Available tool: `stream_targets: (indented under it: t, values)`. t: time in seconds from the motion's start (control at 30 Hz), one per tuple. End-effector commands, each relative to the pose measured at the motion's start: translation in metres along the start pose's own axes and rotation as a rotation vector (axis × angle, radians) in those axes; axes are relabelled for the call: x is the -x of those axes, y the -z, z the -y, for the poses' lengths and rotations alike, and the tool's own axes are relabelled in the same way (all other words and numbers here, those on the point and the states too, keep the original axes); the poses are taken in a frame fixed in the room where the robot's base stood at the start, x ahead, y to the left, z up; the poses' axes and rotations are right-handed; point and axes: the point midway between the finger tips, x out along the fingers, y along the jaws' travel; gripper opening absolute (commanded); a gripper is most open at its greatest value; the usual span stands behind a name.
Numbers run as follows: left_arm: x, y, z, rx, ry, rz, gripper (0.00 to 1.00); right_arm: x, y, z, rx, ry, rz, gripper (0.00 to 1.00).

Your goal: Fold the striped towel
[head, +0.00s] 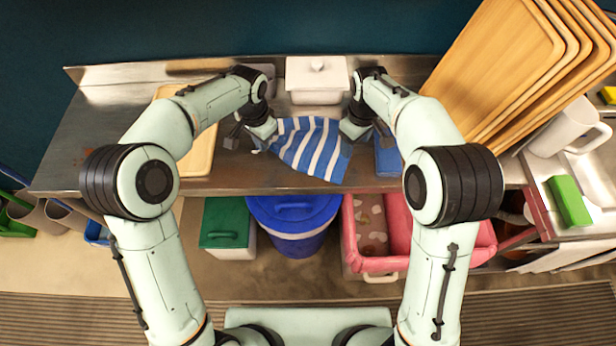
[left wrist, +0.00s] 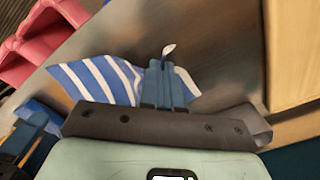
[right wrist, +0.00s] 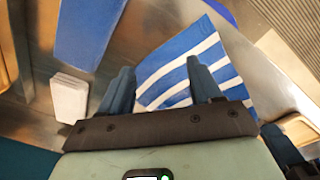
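The blue-and-white striped towel (head: 312,150) lies on the steel counter between my two grippers, its near corner at the counter's front edge. My left gripper (head: 257,143) is at the towel's left end. In the left wrist view its fingers (left wrist: 162,85) are close together, with a bit of towel (left wrist: 185,82) on their far side and a tip poking up between them. My right gripper (head: 352,135) is at the towel's right side. In the right wrist view its fingers (right wrist: 160,85) are spread apart, with the towel (right wrist: 185,65) between and beyond them.
A white lidded container (head: 317,85) stands behind the towel. A wooden tray (head: 203,150) lies to the left, and a blue item (head: 388,158) to the right. Tall wooden trays (head: 490,60) lean at the right. Green, blue and pink bins (head: 292,240) stand below the counter's front edge.

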Motion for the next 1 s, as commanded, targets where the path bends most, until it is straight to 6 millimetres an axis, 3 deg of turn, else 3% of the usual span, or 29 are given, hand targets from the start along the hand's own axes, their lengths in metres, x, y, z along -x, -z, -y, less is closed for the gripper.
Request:
stream_targets:
  t: [0.1, 0.17, 0.27, 0.5, 0.67, 1.0]
  values:
    - [0.000, 0.000, 0.000, 0.000, 0.000, 0.000, 0.00, 0.000, 0.000, 0.000, 0.000, 0.000, 0.000, 0.64]
    - [0.000, 0.000, 0.000, 0.000, 0.000, 0.000, 0.00, 0.000, 0.000, 0.001, -0.002, 0.001, 0.000, 0.48]
    - [0.000, 0.000, 0.000, 0.000, 0.000, 0.000, 0.00, 0.004, 0.001, 0.009, -0.029, 0.008, 0.003, 0.48]
    - [0.000, 0.000, 0.000, 0.000, 0.000, 0.000, 0.00, 0.020, 0.003, 0.052, -0.188, 0.032, 0.031, 0.48]
    - [0.000, 0.000, 0.000, 0.000, 0.000, 0.000, 0.00, 0.024, 0.002, 0.067, -0.250, 0.032, 0.043, 0.48]
    - [0.000, 0.000, 0.000, 0.000, 0.000, 0.000, 0.00, -0.014, 0.000, 0.069, -0.258, 0.031, 0.049, 0.48]
